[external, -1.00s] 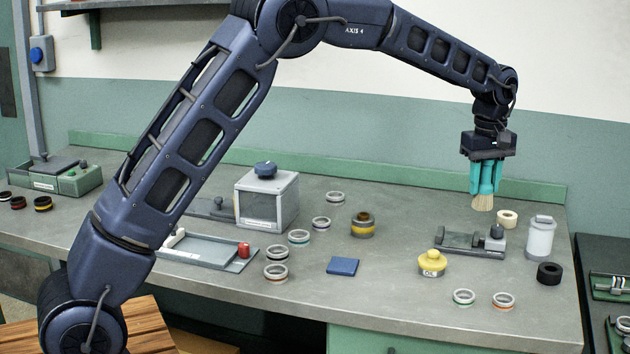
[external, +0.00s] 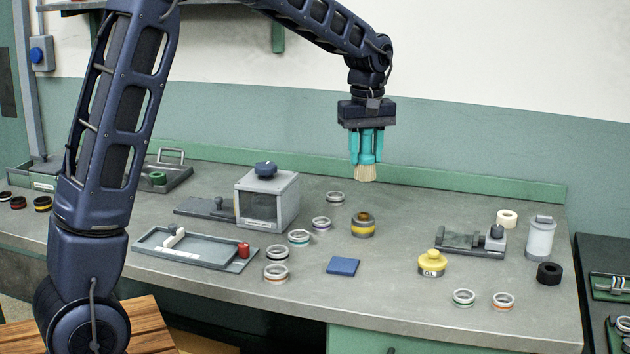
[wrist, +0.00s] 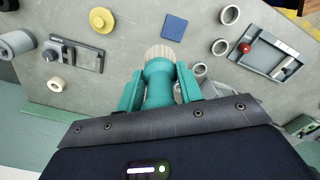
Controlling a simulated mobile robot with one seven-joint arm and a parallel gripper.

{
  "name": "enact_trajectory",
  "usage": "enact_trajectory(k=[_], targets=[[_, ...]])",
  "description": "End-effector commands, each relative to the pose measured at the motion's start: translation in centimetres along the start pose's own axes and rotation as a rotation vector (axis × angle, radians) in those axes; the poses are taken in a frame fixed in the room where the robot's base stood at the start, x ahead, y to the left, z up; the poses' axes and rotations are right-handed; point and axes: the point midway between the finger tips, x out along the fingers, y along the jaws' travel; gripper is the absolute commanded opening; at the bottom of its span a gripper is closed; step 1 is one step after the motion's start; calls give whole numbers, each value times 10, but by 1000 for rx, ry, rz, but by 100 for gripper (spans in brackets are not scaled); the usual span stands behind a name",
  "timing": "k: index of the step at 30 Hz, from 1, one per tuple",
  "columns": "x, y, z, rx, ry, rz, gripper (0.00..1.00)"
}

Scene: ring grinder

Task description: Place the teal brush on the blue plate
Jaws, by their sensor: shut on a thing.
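My gripper (external: 367,146) is shut on the teal brush (external: 366,172), whose pale bristles point down. It holds the brush in the air above the back of the bench. In the wrist view the brush (wrist: 159,85) sits between the teal fingers of my gripper (wrist: 160,88). The blue plate (external: 343,267) is a small flat square lying on the bench, in front of the brush and lower in the picture. The plate also shows in the wrist view (wrist: 174,27), just beyond the bristles and clear of them.
Several loose rings, a grey box (external: 267,200) and a tray with a red knob (external: 195,248) lie left of the plate. A yellow-knobbed weight (external: 432,263) stands to its right. The bench around the plate is clear.

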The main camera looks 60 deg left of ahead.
Motion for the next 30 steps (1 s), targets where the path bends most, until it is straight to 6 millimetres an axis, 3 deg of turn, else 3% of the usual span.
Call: enact_trajectory(k=[3, 10, 30], targets=[[1, -26, -5, -1, -2, 0, 6], [13, -42, -8, 1, -5, -1, 6], [148, -41, -8, 1, -5, -1, 6]])
